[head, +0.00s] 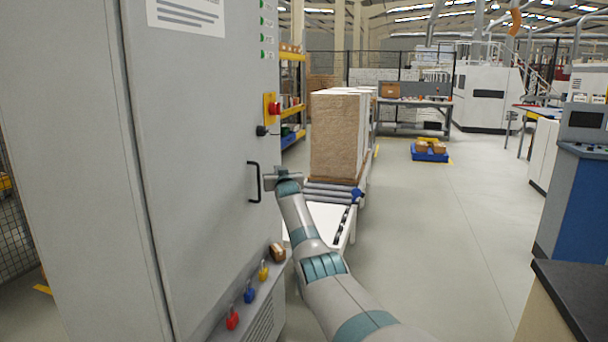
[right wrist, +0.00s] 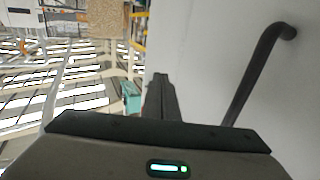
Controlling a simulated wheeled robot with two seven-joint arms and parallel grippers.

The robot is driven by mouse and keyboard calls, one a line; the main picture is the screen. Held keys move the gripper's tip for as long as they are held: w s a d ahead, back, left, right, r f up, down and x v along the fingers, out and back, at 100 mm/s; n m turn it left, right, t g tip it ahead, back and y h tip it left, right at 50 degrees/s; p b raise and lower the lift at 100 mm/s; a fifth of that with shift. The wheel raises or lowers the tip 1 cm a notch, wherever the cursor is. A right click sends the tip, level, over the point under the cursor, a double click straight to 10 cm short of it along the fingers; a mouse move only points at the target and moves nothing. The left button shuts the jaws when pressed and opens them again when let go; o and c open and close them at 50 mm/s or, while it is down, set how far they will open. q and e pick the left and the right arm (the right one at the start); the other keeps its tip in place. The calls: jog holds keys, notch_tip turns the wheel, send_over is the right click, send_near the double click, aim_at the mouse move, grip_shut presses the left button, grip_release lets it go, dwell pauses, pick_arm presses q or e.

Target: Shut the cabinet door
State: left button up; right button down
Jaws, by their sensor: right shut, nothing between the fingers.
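The grey cabinet door (head: 205,150) fills the left of the head view, with a dark upright seam along its left side. I cannot tell whether it is fully shut. Its black bar handle (head: 254,182) is near the door's right side; the handle also shows in the right wrist view (right wrist: 255,80). My right gripper (head: 268,181) is just right of the handle, close to the door. In the right wrist view its fingers (right wrist: 159,98) are together and empty, pointing along the door face, apart from the handle. My left gripper is not in view.
A red button on a yellow plate (head: 272,107) is above the handle. Red (head: 232,320), blue (head: 249,295) and yellow padlocks (head: 263,272) hang low on the cabinet. A roller conveyor (head: 330,192) with stacked boards (head: 336,135) stands behind my right arm.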

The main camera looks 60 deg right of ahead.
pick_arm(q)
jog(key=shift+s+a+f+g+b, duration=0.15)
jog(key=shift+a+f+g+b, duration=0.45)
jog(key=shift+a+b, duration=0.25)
pick_arm(e)
jog(key=s+d, duration=0.2)
jog(key=s, duration=0.6)
jog(key=shift+s+d, duration=0.15)
jog(key=shift+d, duration=0.05)
jog(key=shift+f, duration=0.1)
